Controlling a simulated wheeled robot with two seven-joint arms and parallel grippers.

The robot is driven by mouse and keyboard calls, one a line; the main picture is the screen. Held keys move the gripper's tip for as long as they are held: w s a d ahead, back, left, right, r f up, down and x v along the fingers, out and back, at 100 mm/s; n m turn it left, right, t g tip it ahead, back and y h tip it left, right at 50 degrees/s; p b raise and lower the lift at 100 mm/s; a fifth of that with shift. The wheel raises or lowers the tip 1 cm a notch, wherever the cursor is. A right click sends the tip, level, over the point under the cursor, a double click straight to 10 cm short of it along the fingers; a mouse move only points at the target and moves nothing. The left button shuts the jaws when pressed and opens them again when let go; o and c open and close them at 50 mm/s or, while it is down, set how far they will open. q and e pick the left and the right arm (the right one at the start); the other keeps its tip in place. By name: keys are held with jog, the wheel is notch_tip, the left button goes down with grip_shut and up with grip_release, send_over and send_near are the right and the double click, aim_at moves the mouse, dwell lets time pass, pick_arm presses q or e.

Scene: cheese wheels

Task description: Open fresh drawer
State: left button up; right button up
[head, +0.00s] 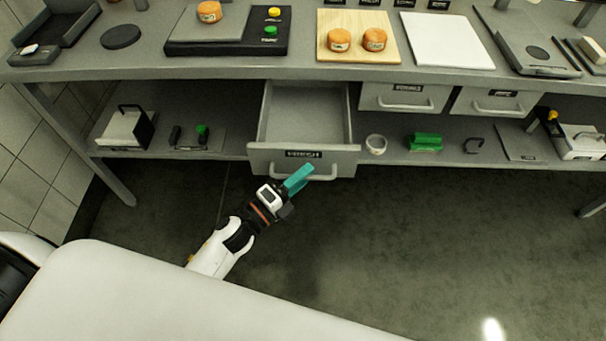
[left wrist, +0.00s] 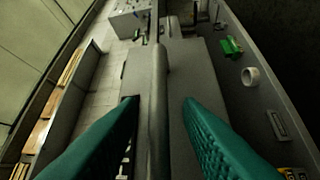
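A drawer (head: 304,163) under the left part of the counter is pulled out and looks empty inside. Its front carries a dark label too small to read, so I cannot tell if it is the fresh drawer. My left gripper (head: 299,179) is at this drawer's front, by its bar handle (head: 325,175). In the left wrist view, the handle (left wrist: 158,95) runs between the two teal fingers (left wrist: 158,108), with a gap on each side. The gripper is open around the handle. My right gripper is not in view.
Two shut drawers (head: 404,98) (head: 495,102) sit to the right. Orange cheese wheels (head: 340,40) rest on the counter above. The lower shelf holds a white roll (head: 376,144), a green item (head: 425,142) and a box (head: 124,128). The floor in front is clear.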

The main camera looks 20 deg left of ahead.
pick_arm(q)
jog(key=b+v, duration=0.1)
jog(key=v, duration=1)
jog(key=shift+s+a+b, duration=0.2)
jog(key=shift+b, duration=0.15)
jog(key=shift+f, duration=0.1)
jog(key=s+a+f+n+g+y+p, duration=0.15)
jog(key=f+n, duration=0.25)
jog(key=f, duration=0.4)
jog(key=s+a+f+n+g+y+p, duration=0.1)
jog(key=a+f+n+g+y, duration=0.15)
jog(key=f+n, duration=0.4)
jog(key=s+a+f+n+g+y+p, duration=0.1)
jog(key=s+f+n+g+y, duration=0.15)
jog(key=f, duration=0.75)
jog(key=s+f+n+g+y+p, duration=0.1)
jog(key=s+f+n+g, duration=0.3)
jog(key=s+f, duration=0.3)
jog(key=s+f+n+g+y+p, duration=0.2)
jog(key=s+f+n+g, duration=0.3)
jog(key=s, duration=1)
notch_tip(320, 180, down, 3)
jog(key=shift+s+d+n, duration=0.3)
jog(key=shift+d+n, duration=0.1)
jog(key=shift+n, duration=0.1)
